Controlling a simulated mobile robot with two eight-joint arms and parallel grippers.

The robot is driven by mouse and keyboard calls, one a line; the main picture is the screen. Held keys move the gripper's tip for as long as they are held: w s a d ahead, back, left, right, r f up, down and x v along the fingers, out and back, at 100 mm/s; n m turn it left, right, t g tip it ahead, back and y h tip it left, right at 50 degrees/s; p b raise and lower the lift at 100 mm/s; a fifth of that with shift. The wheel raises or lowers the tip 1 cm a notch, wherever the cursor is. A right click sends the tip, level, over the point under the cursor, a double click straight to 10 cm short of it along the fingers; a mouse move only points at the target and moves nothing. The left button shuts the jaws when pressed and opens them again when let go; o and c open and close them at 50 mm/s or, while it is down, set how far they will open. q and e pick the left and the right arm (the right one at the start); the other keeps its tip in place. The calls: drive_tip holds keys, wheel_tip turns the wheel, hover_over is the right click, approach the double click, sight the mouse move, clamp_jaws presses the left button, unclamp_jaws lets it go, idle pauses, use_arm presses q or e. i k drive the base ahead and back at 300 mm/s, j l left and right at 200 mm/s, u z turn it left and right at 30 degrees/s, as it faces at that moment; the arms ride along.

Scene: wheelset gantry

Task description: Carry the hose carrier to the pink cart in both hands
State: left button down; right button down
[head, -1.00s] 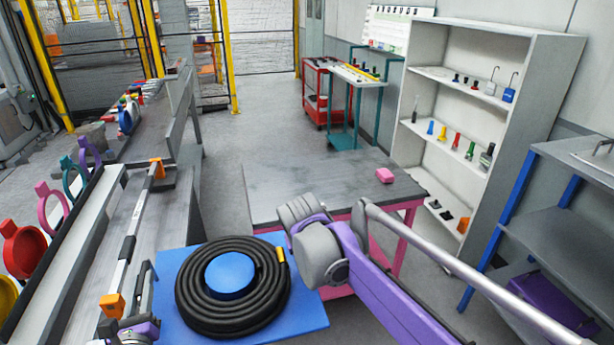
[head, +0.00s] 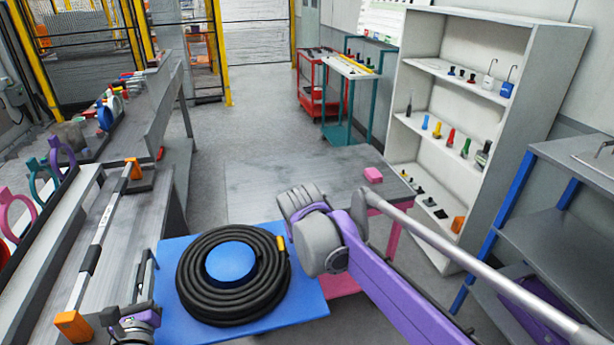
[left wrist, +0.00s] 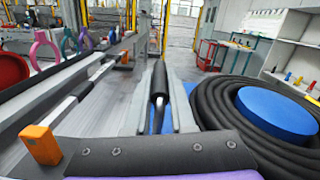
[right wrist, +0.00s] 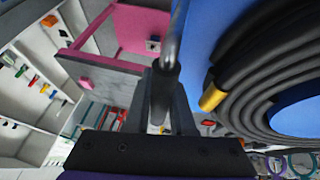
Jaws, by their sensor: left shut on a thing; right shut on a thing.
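The hose carrier is a blue tray (head: 300,317) with a coiled black hose (head: 190,290) around a blue hub (head: 231,262). It looks level and sits low in front of me in the head view. My left gripper (left wrist: 160,105) is shut on a black handle at the tray's left side. My right gripper (right wrist: 162,100) is shut on a black handle at the other side; in the head view my own arm hides its fingers. The pink cart, with a grey top (head: 265,180) and pink legs, stands just beyond the tray. The tray's far edge overlaps the cart's near side in the picture.
A pink block (head: 373,174) lies on the cart's right part. A long grey bench (head: 85,240) runs close along the left. A white shelf unit (head: 480,130) and a blue-legged rack (head: 545,225) stand right. Open floor (head: 240,120) lies behind the cart.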

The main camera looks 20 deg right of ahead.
sight(279, 185)
drive_tip(key=i+l, duration=0.15)
drive_tip(key=l, duration=0.2)
drive_tip(key=i+l, duration=0.1)
drive_tip(key=l, duration=0.25)
drive_tip(key=i+l, duration=0.15)
drive_tip(key=l, duration=0.2)
drive_tip(key=i+l, duration=0.1)
drive_tip(key=l, duration=0.2)
